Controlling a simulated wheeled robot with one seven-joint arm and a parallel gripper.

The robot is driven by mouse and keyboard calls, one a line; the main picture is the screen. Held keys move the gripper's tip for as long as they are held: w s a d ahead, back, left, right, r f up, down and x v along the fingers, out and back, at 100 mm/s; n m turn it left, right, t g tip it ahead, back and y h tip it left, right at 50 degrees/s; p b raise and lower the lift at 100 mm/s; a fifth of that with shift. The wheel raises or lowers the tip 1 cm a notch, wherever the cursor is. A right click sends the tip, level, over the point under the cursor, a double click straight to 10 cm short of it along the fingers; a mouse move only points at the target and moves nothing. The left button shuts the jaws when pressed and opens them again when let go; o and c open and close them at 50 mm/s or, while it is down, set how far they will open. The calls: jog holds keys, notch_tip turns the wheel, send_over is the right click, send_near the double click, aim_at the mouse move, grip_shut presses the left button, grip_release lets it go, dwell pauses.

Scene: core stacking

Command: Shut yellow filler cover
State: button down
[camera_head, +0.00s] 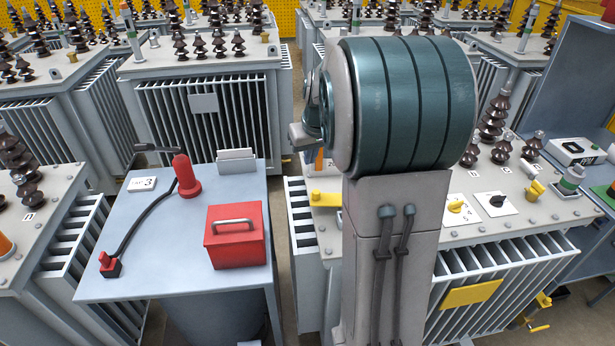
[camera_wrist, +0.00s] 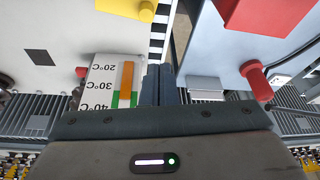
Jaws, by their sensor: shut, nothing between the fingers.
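A small yellow fitting with a tilted flap (camera_head: 537,187) stands on the right of the transformer's grey top. A flat yellow block with a round knob (camera_head: 325,199) sits near the top's left corner. I cannot tell for certain which of these is the filler cover. A yellow piece (camera_wrist: 133,8), which looks like that block, is cut by the upper edge of the wrist view. My gripper (camera_wrist: 158,70) is shut and empty, beside the thermometer scale (camera_wrist: 112,78) and apart from the yellow piece.
A blue-grey table (camera_head: 150,283) on the left holds a red box (camera_head: 236,238), a red handle (camera_head: 186,177) and a cable. Dark ribbed insulators (camera_head: 493,118) rise from the transformer's top. A yellow dial (camera_head: 457,206) and a black dial (camera_head: 496,201) lie between the yellow fittings.

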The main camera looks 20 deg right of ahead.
aim_at(328, 196)
jog(key=x, duration=0.3)
jog(key=w+d+x, duration=0.1)
jog(key=x, duration=0.3)
jog(key=d+p+x, duration=0.1)
jog(key=x, duration=0.3)
jog(key=shift+w+r, duration=0.15)
jog(key=shift+r, duration=0.15)
jog(key=shift+f, duration=0.15)
jog(key=shift+s+a+p, duration=0.15)
jog(key=shift+s+p, duration=0.3)
jog(key=shift+s, duration=1.5)
jog(key=shift+f+b, duration=0.15)
jog(key=shift+b, duration=0.25)
